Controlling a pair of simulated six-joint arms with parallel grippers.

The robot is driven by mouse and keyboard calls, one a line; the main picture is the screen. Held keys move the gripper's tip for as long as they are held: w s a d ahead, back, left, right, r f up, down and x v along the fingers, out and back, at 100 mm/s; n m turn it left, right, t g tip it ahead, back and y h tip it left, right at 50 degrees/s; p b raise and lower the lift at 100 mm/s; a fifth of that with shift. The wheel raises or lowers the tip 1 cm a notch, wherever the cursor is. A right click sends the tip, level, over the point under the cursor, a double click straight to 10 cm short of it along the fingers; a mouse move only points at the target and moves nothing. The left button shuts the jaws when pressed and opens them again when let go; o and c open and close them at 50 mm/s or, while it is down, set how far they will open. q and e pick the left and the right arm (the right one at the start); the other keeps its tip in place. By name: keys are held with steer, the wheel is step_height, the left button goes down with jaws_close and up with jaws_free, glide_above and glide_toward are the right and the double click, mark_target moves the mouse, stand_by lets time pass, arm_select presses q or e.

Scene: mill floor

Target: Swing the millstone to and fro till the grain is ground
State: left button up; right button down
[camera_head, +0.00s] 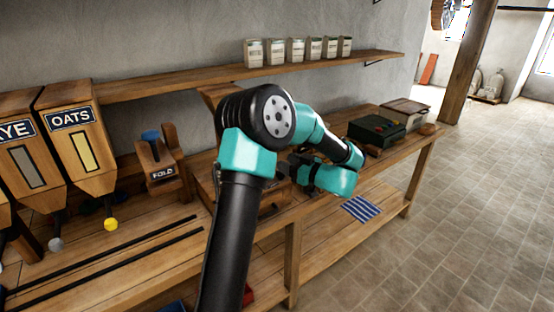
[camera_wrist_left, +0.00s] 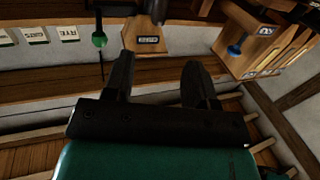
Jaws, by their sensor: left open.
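My left arm comes up from the bottom of the head view and bends over the bench. Its gripper (camera_head: 291,166) points back to the left, partly hidden by my arm. In the left wrist view the two dark fingers (camera_wrist_left: 160,63) stand wide apart with nothing between them. Beyond them are a green ball knob on a thin rod (camera_wrist_left: 99,40) and a wooden post with a small label plate (camera_wrist_left: 148,38). I cannot make out the millstone; wooden parts behind my arm are mostly hidden. My right gripper is out of view.
Wooden bins, one marked OATS (camera_head: 77,150), stand at the left above a yellow knob (camera_head: 110,224). A FOLD stand (camera_head: 160,173) is beside them. A dark green box (camera_head: 377,131) and a striped cloth (camera_head: 361,209) are to the right.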

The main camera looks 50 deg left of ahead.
arm_select(q)
steer(key=shift+w+d, duration=0.1)
steer(key=shift+d, duration=0.5)
